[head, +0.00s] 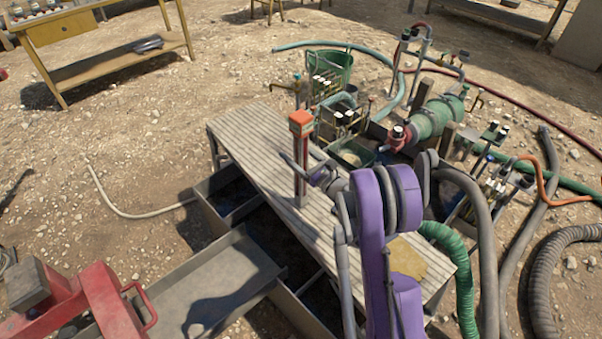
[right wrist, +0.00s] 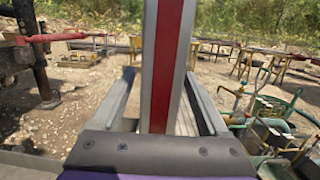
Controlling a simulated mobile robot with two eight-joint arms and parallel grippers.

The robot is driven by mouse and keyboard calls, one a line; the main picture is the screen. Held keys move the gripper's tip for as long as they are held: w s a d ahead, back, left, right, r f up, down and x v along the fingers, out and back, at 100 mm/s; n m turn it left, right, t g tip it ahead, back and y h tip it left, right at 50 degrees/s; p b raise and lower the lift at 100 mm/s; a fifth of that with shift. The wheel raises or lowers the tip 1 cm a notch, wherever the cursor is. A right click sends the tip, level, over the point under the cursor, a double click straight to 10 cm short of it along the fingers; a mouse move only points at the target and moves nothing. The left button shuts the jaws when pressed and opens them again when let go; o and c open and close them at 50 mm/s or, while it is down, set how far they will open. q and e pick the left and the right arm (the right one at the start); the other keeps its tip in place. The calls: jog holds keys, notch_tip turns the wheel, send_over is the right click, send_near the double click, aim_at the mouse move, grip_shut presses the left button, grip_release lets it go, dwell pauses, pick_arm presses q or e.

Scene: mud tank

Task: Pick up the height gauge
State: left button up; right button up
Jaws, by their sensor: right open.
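The height gauge (head: 300,150) is an upright post with an orange-red head. It stands on the slatted bench top (head: 257,137), near the bench's left edge. In the right wrist view the post (right wrist: 163,60) is grey with a red stripe and rises between my two fingers; its top is out of frame. My right gripper (head: 303,171) is open, with a finger on each side of the post at about mid height. A gap shows between the post and the fingers. My purple right arm hides part of the bench. My left gripper is not in view.
Pipes, hoses and a green pump (head: 436,117) crowd the right of the bench. Grey metal troughs (head: 205,285) lie at its left and front. Red machinery (head: 85,300) is at lower left. A yellow table (head: 110,68) stands at the back left, with open stony ground between.

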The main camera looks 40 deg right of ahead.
jog(key=shift+w+r, duration=0.1)
jog(key=shift+w, duration=0.3)
grip_shut()
dwell(1.1)
